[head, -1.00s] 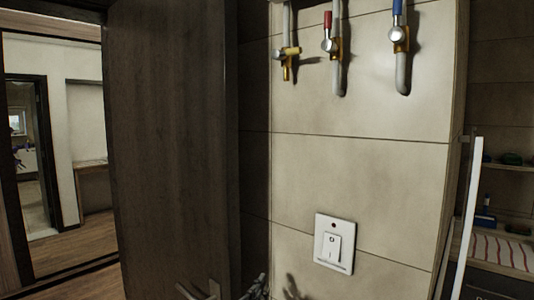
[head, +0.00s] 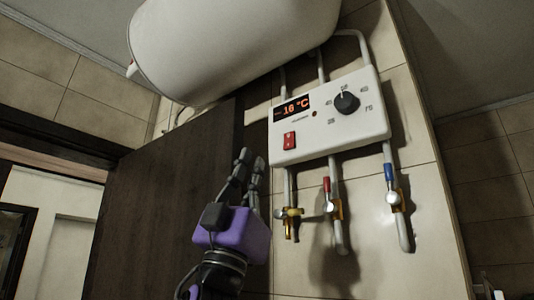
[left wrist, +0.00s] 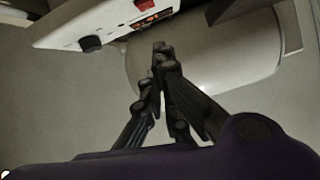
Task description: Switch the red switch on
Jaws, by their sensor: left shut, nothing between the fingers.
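The red switch (head: 289,140) is on the lower left of a white control box (head: 350,128) on the tiled wall. It also shows at the top of the left wrist view (left wrist: 145,4), partly cut off by the frame. Its on or off position is too small to tell. The box's display (head: 293,106) is lit and reads 16 °C. My left gripper (head: 248,158) is shut and empty, pointing up, to the left of the switch and slightly below it in the head view. A gap shows between them. In the left wrist view the closed fingertips (left wrist: 161,48) show. My right gripper is not in view.
A black knob (head: 346,102) is on the box. A white tank (head: 225,45) hangs above. Pipes with yellow, red (head: 327,184) and blue (head: 389,172) valve handles run below. A dark door (head: 165,200) stands behind my left arm.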

